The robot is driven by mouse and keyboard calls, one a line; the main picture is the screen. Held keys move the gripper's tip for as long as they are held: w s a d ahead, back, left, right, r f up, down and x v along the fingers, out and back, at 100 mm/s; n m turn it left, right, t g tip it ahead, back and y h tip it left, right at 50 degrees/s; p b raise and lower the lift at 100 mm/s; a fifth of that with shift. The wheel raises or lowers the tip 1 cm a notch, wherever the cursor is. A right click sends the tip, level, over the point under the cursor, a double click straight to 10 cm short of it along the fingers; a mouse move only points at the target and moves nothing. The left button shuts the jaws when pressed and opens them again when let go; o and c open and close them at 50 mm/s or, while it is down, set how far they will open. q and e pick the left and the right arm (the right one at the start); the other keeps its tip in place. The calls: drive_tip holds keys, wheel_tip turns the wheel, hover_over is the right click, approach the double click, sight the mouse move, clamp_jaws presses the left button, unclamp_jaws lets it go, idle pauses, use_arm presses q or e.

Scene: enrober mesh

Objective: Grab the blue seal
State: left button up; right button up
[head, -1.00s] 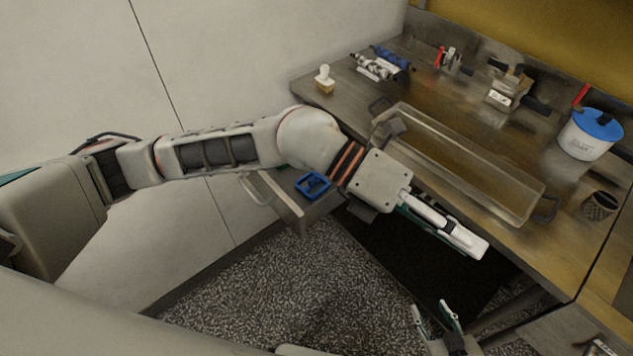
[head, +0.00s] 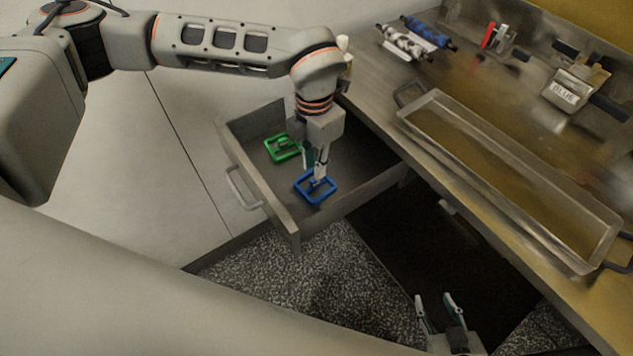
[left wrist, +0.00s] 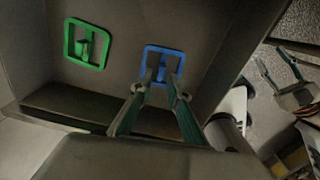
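The blue seal (head: 315,187) is a square frame with a raised handle in the middle. It lies in the open drawer towards the drawer's right side, and it also shows in the left wrist view (left wrist: 163,62). My left gripper (head: 316,172) points down over it. In the left wrist view its fingertips (left wrist: 163,76) stand apart, one on each side of the seal's handle; contact cannot be made out. My right gripper (head: 438,304) is open and empty over the dark area at the bottom, far from the seal.
A green seal (head: 283,148) lies in the same drawer (head: 271,209), left of the blue one. The drawer walls surround both.

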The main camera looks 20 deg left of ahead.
sight(315, 183)
use_arm(q)
wheel_tip(315, 183, down, 6)
drive_tip(key=shift+s+d+r, duration=0.15)
drive_tip(key=shift+r, duration=0.05)
clamp_jaws()
drive_tip(key=shift+r, duration=0.15)
